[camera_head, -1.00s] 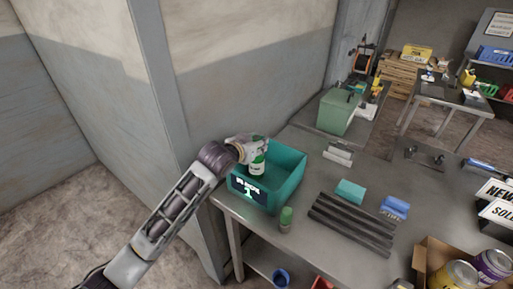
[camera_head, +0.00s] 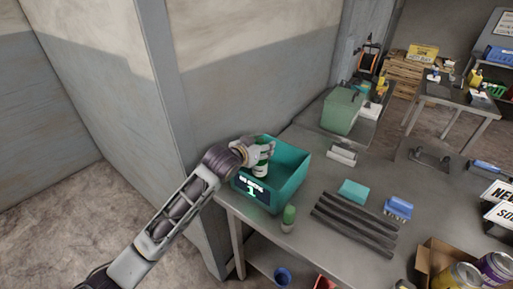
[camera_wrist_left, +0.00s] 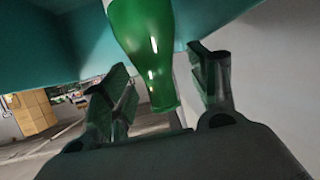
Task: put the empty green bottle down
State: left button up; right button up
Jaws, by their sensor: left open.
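The green bottle (camera_head: 261,170), with a white label, is in the teal bin (camera_head: 296,180) at the near left of the table. My left gripper (camera_head: 266,149) reaches into the bin from the left and is around the bottle. In the left wrist view, the green bottle (camera_wrist_left: 148,50) lies between the two spread fingers of my left gripper (camera_wrist_left: 160,88), with gaps on both sides. The bottle's base is hidden by the bin's front wall. My right gripper is not in view.
Another green-topped bottle (camera_head: 288,219) stands on the table just outside the bin. Dark bars (camera_head: 352,226), a teal block (camera_head: 353,191) and a blue brush (camera_head: 398,208) lie to the right. A cardboard box (camera_head: 430,262) with cans is at front right. A wall stands behind the bin.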

pick_arm(q)
jog(key=v, duration=1.2)
jog(key=shift+b, duration=0.3)
dwell(0.8)
jog(key=shift+f, duration=0.15)
